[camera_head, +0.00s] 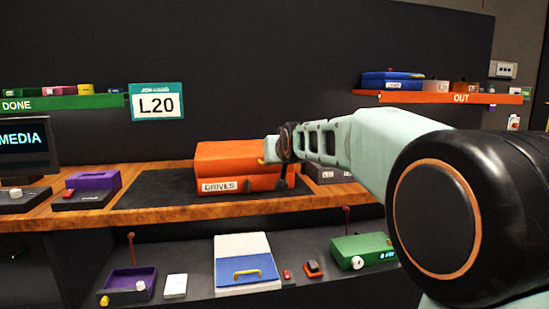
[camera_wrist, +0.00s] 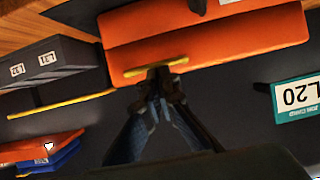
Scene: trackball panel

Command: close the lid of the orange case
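The orange case (camera_head: 235,165), labelled DRIVES on its front, stands on the dark mat on the wooden bench. In the wrist view the orange case (camera_wrist: 215,38) shows two broad orange faces with a crease between them. How far its lid stands open is hard to tell. A yellow handle (camera_wrist: 140,70) is on the edge of the lid nearest my gripper. My gripper (camera_wrist: 163,76) has its fingertips close together at the middle of this handle and appears shut on it. In the head view my gripper (camera_head: 272,158) is at the right end of the case, partly covering it.
Dark grey boxes (camera_head: 328,173) stand right of the case, and a purple box (camera_head: 95,182) to its left. The OUT shelf (camera_head: 440,97) and the L20 sign (camera_head: 156,102) are behind. A lower shelf holds a blue-and-white case (camera_head: 245,265) and a green box (camera_head: 360,248).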

